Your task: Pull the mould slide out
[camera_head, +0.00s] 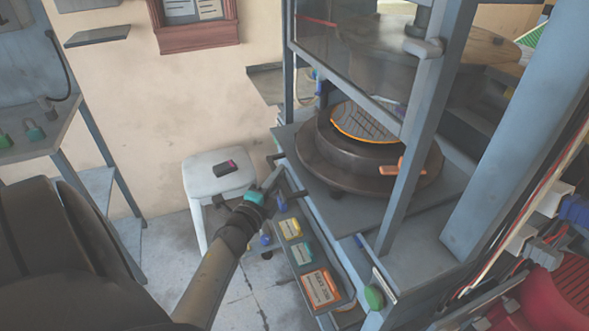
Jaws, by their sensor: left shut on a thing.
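The press (408,190) stands right of centre, with a blue-grey frame. Inside it, the round dark mould (335,158) sits on a flat grey plate (345,213). A disc with an orange rim and a grid pattern (362,124) lies on top of the mould. My left gripper (272,182) is at the left front edge of the press, shut on what looks like the slide's handle bar (292,196). The fingertips are small and partly hidden, so the exact grip is hard to see. My right gripper is not in view.
A white stool (217,178) with a small dark and pink object stands left of the gripper. A sloped rack of coloured labelled boxes (318,289) hangs below the press edge. A grey bench (40,135) is at left. A green button (374,298) sits low on the press.

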